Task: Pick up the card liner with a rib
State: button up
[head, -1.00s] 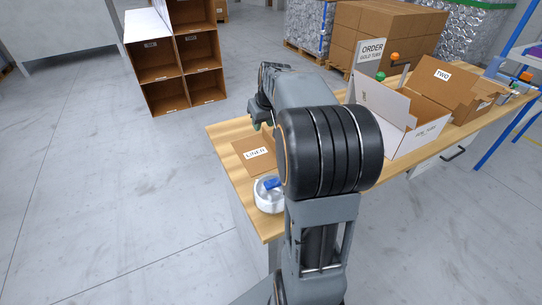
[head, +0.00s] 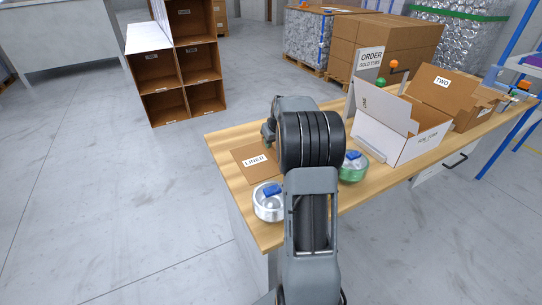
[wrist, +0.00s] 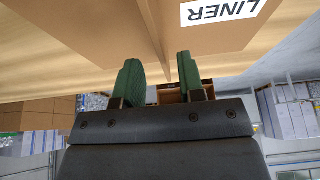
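The card liner (head: 247,168) is a flat brown sheet with a white LINER label, lying on the wooden table's near-left part. In the wrist view the liner (wrist: 212,38) fills the upper middle, and its thin upright rib (wrist: 157,35) runs down toward the gap between my fingers. My gripper (wrist: 160,75) is open, with one green finger on each side of the rib's end. I see a gap beside the rib, and nothing is gripped. In the head view my gripper (head: 267,141) is at the liner's far-right edge, partly hidden by my arm.
A clear jar with a blue top (head: 269,202) stands close in front of the liner. A green jar (head: 352,167) stands right of my arm. An open white box (head: 403,135) and an open brown box (head: 465,100) stand farther right. The table's left edge is close to the liner.

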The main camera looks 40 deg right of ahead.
aim_at(270, 154)
jog(key=x, duration=0.5)
jog(key=shift+s+a, duration=0.1)
jog(key=shift+a, duration=0.05)
grip_shut()
